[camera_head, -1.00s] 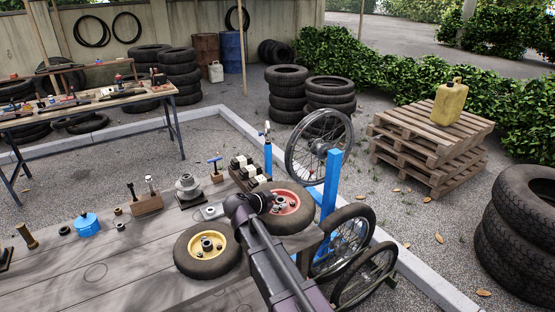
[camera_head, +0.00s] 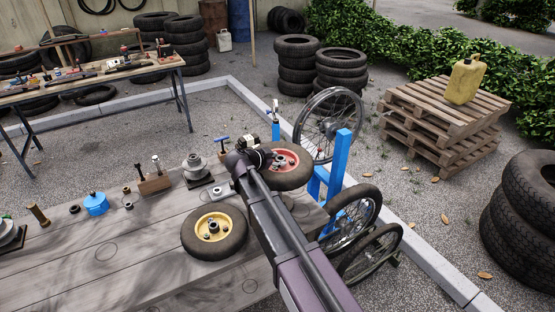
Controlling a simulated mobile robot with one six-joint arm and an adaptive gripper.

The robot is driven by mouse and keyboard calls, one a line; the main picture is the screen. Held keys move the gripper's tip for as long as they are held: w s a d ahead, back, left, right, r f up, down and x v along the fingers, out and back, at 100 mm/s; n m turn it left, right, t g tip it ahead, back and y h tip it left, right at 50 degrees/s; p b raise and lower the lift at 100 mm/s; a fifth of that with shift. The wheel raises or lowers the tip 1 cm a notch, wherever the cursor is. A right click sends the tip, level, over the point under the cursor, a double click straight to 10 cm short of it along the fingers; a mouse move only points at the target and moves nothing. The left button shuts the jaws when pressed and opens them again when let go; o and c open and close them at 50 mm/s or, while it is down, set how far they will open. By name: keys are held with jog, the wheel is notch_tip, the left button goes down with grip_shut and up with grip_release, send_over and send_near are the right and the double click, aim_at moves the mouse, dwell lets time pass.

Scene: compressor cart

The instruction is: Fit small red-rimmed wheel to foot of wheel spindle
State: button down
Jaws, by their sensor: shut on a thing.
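The small red-rimmed wheel (camera_head: 290,168), with a black tyre, is beyond the far right part of the wooden bench in the picture. My gripper (camera_head: 272,160) is at its rim, shut on the wheel; the fingers are mostly hidden by my dark arm. The wheel appears raised above the bench top, but its exact height is hard to tell. A yellow-rimmed wheel (camera_head: 208,240) lies flat on the bench to the left of my arm. I cannot make out the wheel spindle or its foot.
A blue stand (camera_head: 340,160) and spoked wheels (camera_head: 355,215) stand close on the right. Pallets (camera_head: 440,115) are farther right. The bench's front left is mostly clear.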

aim_at(277, 171)
jog(key=shift+w+a+r+h, duration=0.1)
jog(key=shift+r+h, duration=0.05)
jog(key=shift+h, duration=0.25)
jog(key=shift+f, duration=0.2)
jog(key=shift+f+b, duration=2.45)
jog(key=shift+b, duration=0.15)
jog(key=shift+f+b, duration=3.4)
dwell(1.4)
